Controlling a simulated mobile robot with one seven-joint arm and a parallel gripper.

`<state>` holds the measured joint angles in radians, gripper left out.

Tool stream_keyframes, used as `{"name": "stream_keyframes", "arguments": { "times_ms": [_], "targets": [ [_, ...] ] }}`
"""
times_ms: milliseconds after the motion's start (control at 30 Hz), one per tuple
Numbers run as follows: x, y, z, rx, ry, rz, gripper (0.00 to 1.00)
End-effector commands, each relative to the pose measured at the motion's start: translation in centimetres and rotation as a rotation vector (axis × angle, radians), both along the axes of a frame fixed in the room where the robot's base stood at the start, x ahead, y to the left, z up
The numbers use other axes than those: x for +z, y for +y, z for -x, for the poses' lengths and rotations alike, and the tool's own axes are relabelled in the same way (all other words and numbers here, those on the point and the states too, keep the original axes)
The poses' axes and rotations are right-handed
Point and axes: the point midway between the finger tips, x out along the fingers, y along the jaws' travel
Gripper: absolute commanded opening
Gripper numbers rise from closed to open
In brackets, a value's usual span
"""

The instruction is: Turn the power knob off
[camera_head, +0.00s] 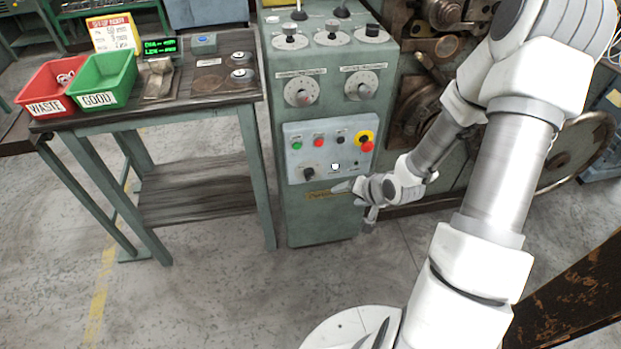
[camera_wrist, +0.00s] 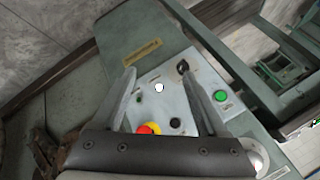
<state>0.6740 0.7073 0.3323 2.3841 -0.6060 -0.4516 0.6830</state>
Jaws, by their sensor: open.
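The black knob (camera_head: 308,174), likely the power knob, is at the lower left of the light grey control panel (camera_head: 322,155) in the head view. In the wrist view the knob (camera_wrist: 183,66) lies close to the right fingertip in the picture. I cannot tell from its pointer which setting it is on. My gripper (camera_head: 352,192) is just in front of the panel's lower right, to the right of the knob. In the wrist view my gripper (camera_wrist: 158,73) is open and empty, with its fingers spread across the panel.
The panel also has a green button (camera_head: 297,146), a red button (camera_head: 318,142), a black button (camera_head: 340,140), a white lamp (camera_head: 335,166) and a red-and-yellow emergency stop (camera_head: 366,145). A bench (camera_head: 190,115) with red and green bins stands left. Coiler machinery is behind my arm.

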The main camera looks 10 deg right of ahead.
Motion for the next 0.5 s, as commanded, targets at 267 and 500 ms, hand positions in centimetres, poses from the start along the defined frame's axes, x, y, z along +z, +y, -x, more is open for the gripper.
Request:
{"name": "stream_keyframes", "arguments": {
  "times_ms": [267, 500],
  "targets": [
    [-7.6, 2.5, 0.5, -0.178, -0.088, -0.359, 0.75],
    [-10.7, 4.4, 0.6, -0.373, -0.201, -0.702, 0.75]
  ]
}}
